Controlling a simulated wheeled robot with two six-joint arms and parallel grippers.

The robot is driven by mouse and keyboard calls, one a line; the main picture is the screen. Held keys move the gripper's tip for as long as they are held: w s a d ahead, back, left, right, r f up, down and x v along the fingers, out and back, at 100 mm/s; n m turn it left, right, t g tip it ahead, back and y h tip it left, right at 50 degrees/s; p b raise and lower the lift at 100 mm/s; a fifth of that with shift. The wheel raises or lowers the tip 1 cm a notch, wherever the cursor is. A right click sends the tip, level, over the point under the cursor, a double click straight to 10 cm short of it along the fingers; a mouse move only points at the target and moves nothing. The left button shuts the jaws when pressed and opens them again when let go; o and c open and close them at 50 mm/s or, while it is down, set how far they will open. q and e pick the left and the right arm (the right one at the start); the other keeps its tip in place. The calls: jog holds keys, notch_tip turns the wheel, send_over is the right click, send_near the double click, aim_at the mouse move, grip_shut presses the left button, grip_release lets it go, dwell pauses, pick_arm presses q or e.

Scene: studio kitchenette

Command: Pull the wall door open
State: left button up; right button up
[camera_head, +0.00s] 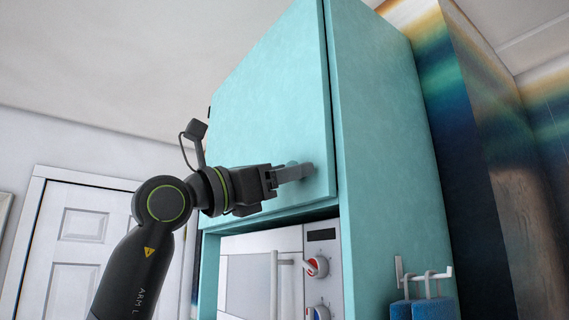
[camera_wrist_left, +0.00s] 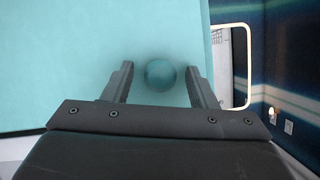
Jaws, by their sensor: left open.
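The wall door (camera_head: 265,100) is the teal front panel of a high cabinet, and it looks shut or nearly so, with a thin dark gap along its right edge. It fills the left and middle of the left wrist view (camera_wrist_left: 80,50). A round teal knob (camera_wrist_left: 160,74) shows between the two fingers of my left gripper (camera_wrist_left: 159,68). The fingers are open on either side of it, with a visible gap to each. In the head view my left gripper (camera_head: 300,172) reaches the door's lower right corner, and its fingers hide most of the knob. My right gripper is out of view.
A white hook rail (camera_head: 425,274) with blue cloths hangs on the cabinet's right side (camera_head: 385,130). A white panelled room door (camera_head: 85,225) stands at the left.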

pick_arm(q)
grip_shut()
dwell(0.4)
jog(key=shift+s+a, duration=0.1)
jog(key=shift+a, duration=0.05)
